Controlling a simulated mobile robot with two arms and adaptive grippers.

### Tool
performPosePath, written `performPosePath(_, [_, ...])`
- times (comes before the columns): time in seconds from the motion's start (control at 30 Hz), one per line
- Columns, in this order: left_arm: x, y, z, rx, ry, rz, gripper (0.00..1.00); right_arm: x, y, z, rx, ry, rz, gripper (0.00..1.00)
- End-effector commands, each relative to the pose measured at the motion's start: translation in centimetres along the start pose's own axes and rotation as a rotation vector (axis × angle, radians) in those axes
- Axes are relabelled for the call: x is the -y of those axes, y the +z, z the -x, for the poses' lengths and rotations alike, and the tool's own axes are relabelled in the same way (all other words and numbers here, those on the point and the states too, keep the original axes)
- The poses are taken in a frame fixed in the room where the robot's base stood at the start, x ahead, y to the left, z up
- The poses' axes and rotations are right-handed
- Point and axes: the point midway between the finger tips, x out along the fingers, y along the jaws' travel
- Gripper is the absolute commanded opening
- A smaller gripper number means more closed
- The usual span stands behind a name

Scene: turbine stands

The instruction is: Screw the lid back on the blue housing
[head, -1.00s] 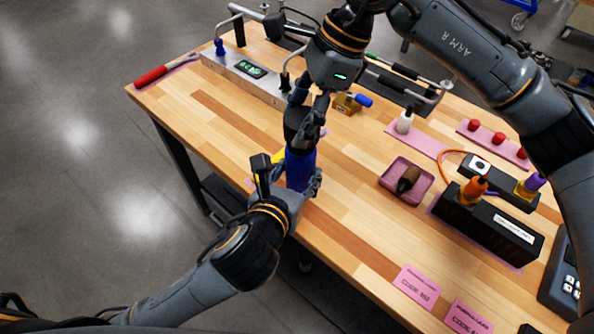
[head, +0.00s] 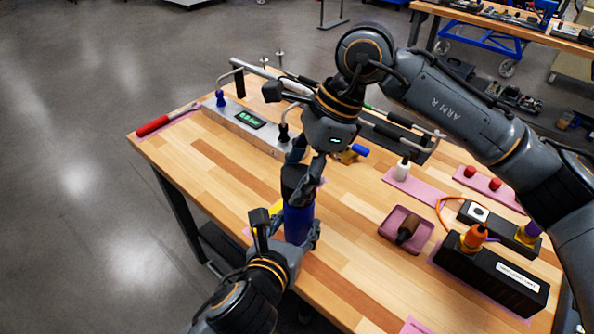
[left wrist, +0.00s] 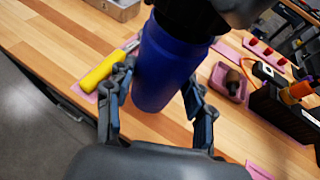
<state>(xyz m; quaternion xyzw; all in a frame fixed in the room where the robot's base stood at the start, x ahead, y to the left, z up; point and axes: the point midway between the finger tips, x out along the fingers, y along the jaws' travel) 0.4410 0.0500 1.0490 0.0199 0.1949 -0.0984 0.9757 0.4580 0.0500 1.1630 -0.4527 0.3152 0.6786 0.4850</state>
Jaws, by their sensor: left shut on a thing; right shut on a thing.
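The blue housing (head: 298,223) is upright near the table's left front edge; it also shows in the left wrist view (left wrist: 163,70). My left gripper (head: 287,238) is shut around its lower part, with a finger on each side in the left wrist view (left wrist: 160,108). The black lid (head: 295,180) is on top of the housing, partly covered by my right gripper (head: 306,178), which is shut on it from above. The fingers hide the seam, so I cannot tell how far the lid is threaded.
A yellow-handled tool (left wrist: 100,72) lies left of the housing. A metal device with a green display (head: 248,119) stands behind. A pink tray (head: 406,230) with a dark object, a white bottle (head: 402,168) and a black box (head: 490,272) are to the right. Bare wood lies between.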

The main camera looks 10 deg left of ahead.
Motion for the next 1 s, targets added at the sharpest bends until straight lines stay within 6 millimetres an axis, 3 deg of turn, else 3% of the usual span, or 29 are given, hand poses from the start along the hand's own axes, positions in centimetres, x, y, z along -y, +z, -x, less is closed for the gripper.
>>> performPosePath(1.0, [0.0, 0.19, 0.04, 0.005, -0.001, 0.001, 0.0, -0.01, -0.6, -1.3, -0.001, -0.002, -0.001, 0.24])
